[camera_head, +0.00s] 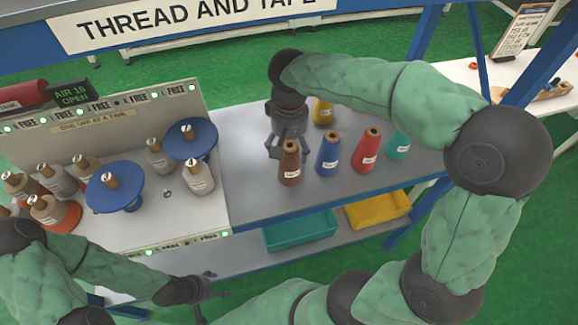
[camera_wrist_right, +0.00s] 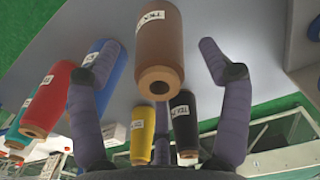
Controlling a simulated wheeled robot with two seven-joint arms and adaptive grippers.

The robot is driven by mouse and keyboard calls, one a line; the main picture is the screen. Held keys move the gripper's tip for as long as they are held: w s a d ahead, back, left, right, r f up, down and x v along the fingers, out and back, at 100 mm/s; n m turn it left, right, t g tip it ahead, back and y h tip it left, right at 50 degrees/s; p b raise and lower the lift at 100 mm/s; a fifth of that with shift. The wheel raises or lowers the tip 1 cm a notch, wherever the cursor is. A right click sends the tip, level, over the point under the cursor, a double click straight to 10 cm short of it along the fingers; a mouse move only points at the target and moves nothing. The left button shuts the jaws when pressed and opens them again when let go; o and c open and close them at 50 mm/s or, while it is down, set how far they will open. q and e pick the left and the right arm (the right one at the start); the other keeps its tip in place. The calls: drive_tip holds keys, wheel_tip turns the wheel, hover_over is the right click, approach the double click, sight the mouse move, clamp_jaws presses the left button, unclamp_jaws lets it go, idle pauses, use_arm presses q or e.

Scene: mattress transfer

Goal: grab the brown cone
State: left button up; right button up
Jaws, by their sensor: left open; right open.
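The brown cone (camera_head: 289,165) stands upright on the grey shelf top, at the left end of a row of coloured cones. My right gripper (camera_head: 287,149) hangs just behind and above it, open. In the right wrist view the brown cone (camera_wrist_right: 160,45) lies between the two spread fingers of the right gripper (camera_wrist_right: 157,55), with a gap on each side. My left gripper (camera_head: 207,291) is open and empty at the lower left, in front of the bench, away from the cones.
Blue (camera_head: 328,154), red (camera_head: 366,152) and teal (camera_head: 398,143) cones stand to the right. A yellow cone (camera_head: 322,112) and a black cone (camera_wrist_right: 184,122) stand behind. A machine with spools (camera_head: 115,188) fills the left. Teal (camera_head: 300,232) and yellow (camera_head: 378,211) bins sit below.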

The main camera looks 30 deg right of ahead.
drive_tip(key=shift+d+f+b, duration=0.1)
drive_tip(key=shift+f+b, duration=1.35)
drive_tip(key=shift+f, duration=1.5)
drive_tip(key=c, duration=1.5)
